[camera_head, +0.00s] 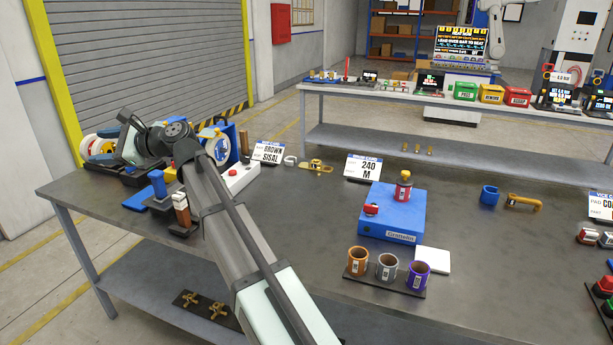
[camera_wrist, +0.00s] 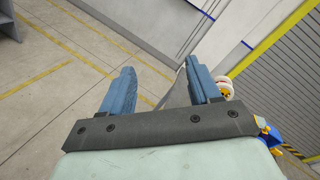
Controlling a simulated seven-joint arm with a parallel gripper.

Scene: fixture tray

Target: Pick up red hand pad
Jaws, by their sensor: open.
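I cannot single out the red hand pad with certainty. Red-and-white pieces (camera_head: 586,236) lie at the right edge, near a sign (camera_head: 602,205) partly reading "PAD". My gripper is at the far left of the bench in the head view, its fingers unclear there.
A red-and-yellow bottle (camera_head: 403,187) stands on the blue box. Three cups (camera_head: 387,267) stand on a dark base in front, beside a white square (camera_head: 432,260). Spools and blocks crowd the left end near my arm.

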